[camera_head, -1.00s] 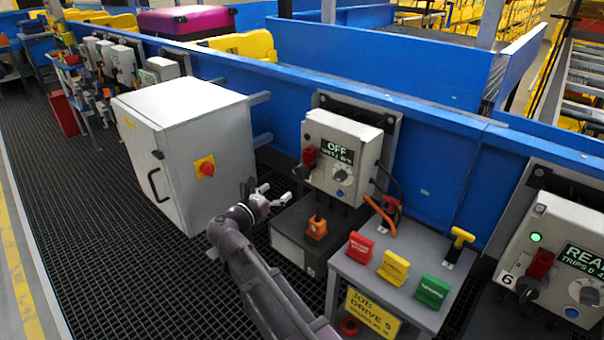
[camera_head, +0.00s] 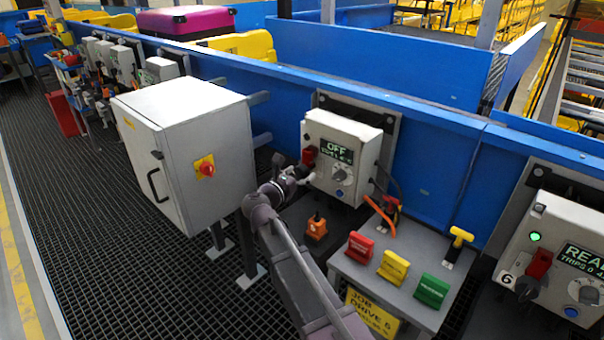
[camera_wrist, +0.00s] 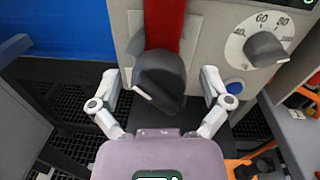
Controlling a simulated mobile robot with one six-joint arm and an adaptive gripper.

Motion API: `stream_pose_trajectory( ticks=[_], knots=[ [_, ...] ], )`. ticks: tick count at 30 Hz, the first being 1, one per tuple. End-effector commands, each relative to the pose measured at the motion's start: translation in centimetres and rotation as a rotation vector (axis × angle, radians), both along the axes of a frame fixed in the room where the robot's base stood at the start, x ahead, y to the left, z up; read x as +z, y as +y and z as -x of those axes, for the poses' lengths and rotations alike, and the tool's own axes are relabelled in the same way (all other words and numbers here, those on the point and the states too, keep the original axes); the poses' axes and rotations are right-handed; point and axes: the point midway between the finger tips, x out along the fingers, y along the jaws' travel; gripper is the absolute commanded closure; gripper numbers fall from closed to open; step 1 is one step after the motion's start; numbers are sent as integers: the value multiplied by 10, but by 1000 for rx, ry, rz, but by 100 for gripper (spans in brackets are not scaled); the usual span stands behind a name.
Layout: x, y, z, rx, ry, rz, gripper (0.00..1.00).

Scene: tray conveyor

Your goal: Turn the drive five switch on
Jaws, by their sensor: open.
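The drive box (camera_head: 342,150) is a light grey box on the blue conveyor side, and its display (camera_head: 337,152) reads OFF. In the wrist view a dark rotary switch knob (camera_wrist: 160,78) sits in front of a red upright piece (camera_wrist: 164,25) on the box's left part. The red piece also shows in the head view (camera_head: 309,155). My gripper (camera_wrist: 158,98) is open, with one finger on each side of the knob. I cannot tell whether the fingers touch it. In the head view my gripper (camera_head: 298,177) is at the box's lower left and hides the knob.
A large white cabinet (camera_head: 190,150) stands close to the left of my arm. A grey stand (camera_head: 385,290) with red, yellow and green tags is in front. A dial (camera_wrist: 266,42) and blue button (camera_wrist: 234,87) are right of the knob. Another drive box (camera_head: 555,255) is at the right.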

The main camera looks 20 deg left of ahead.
Motion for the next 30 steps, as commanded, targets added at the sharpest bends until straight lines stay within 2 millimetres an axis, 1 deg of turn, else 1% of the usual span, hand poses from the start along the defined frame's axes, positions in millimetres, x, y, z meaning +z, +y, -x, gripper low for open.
stream_pose_trajectory(
  ticks=[7,8,9,11,12,14,15,16,23,30],
  knots=[
    [0,0,0,0,0,0,2],
    [0,0,0,0,0,0,5],
    [0,0,0,0,0,0,17],
    [0,0,0,0,0,0,35],
    [0,0,0,0,0,0,47],
    [0,0,0,0,0,0,64],
    [0,0,0,0,0,0,76],
    [0,0,0,0,0,0,84],
    [0,0,0,-1,-5,-11,84],
    [-1,0,0,-1,-47,-113,84]
  ],
)
